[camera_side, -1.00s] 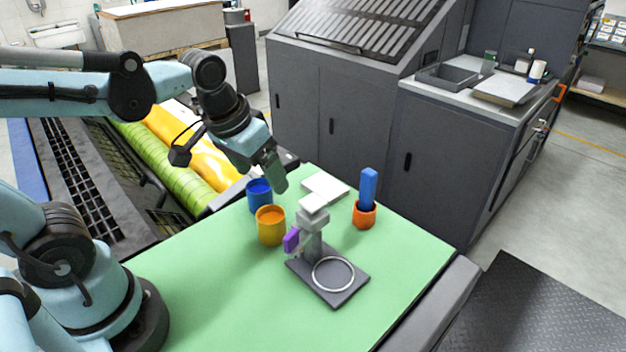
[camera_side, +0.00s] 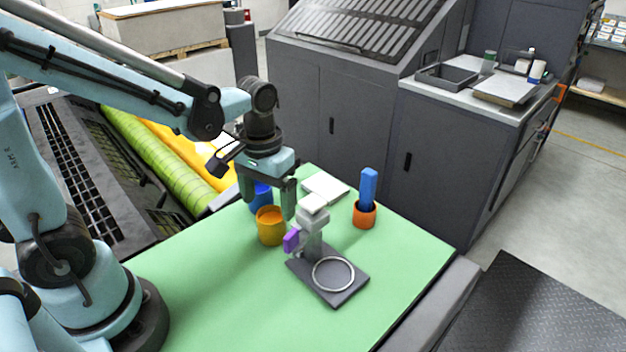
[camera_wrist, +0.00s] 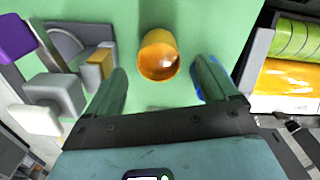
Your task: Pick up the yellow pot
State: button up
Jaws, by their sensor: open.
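The yellow pot (camera_side: 270,228) stands upright on the green table top, with orange-yellow contents showing inside. In the wrist view the yellow pot (camera_wrist: 158,57) lies ahead of and between the fingers, apart from both. My gripper (camera_side: 267,206) is open and empty, pointing down, just above and behind the pot in the side view. In the wrist view my gripper (camera_wrist: 160,88) has one finger on each side of the picture's middle. The blue pot (camera_side: 260,194) is partly hidden behind my fingers; it also shows beside the right finger in the wrist view (camera_wrist: 196,84).
A grey stand (camera_side: 340,291) with a ring and a purple part (camera_side: 291,240) is close right of the yellow pot. An orange pot (camera_side: 364,216) holding a blue block (camera_side: 368,188) and a white pad (camera_side: 325,187) are further right. The front green surface (camera_side: 230,300) is clear.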

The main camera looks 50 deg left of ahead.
aim_at(272, 219)
jog(key=shift+w+d+f, duration=0.1)
jog(key=shift+f, duration=2.85)
jog(key=c, duration=1.5)
jog(key=shift+c, duration=0.2)
jog(key=shift+r, duration=0.15)
